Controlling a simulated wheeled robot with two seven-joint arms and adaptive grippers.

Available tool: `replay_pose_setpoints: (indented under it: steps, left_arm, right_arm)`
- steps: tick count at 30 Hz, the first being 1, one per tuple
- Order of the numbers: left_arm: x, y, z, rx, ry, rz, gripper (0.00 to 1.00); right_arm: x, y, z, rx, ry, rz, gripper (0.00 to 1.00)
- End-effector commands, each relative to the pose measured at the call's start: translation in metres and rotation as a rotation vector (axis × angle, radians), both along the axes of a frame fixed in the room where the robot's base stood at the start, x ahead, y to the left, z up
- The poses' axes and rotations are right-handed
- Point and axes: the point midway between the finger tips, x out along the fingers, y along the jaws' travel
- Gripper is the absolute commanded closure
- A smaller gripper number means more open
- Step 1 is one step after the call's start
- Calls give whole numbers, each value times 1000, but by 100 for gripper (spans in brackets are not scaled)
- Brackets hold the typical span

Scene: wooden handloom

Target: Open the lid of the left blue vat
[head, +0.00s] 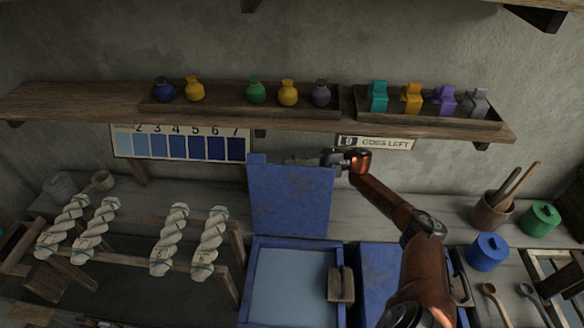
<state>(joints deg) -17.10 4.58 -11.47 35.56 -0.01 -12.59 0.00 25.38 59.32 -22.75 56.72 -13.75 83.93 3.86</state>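The left blue vat (241,300) stands at the bottom middle, with pale blue liquid showing inside. Its blue lid (290,203) is up, standing roughly upright at the back of the vat. My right arm reaches in from the lower right, over the right blue vat. My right gripper (318,159) is at the lid's top edge, partly hidden by it. I cannot tell whether its fingers are open or touch the lid. My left gripper is not in view.
The right blue vat's lid (376,275) is down. A wooden block (341,285) sits between the vats. Twisted yarn skeins (170,240) hang on a rack at left. A shelf (60,100) with small jars runs above. Blue (488,252) and green (540,219) pots stand at right.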

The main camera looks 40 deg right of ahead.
Motion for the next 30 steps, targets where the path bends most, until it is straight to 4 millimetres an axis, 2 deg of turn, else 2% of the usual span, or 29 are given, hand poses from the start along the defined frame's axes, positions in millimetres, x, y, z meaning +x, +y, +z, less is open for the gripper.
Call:
replay_pose_setpoints:
  steps: [5,8,16,21,30]
  left_arm:
    - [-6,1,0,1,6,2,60]
    - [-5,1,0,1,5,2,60]
    - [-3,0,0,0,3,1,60]
    - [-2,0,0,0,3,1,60]
    - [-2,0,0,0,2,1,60]
  right_arm:
    - [0,-1,-1,-1,1,0,73]
    - [-3,-8,-2,-1,1,0,73]
    - [-17,-50,-8,0,2,-3,73]
    - [-23,-65,-10,0,0,-1,73]
    - [-25,-70,-11,0,0,0,73]
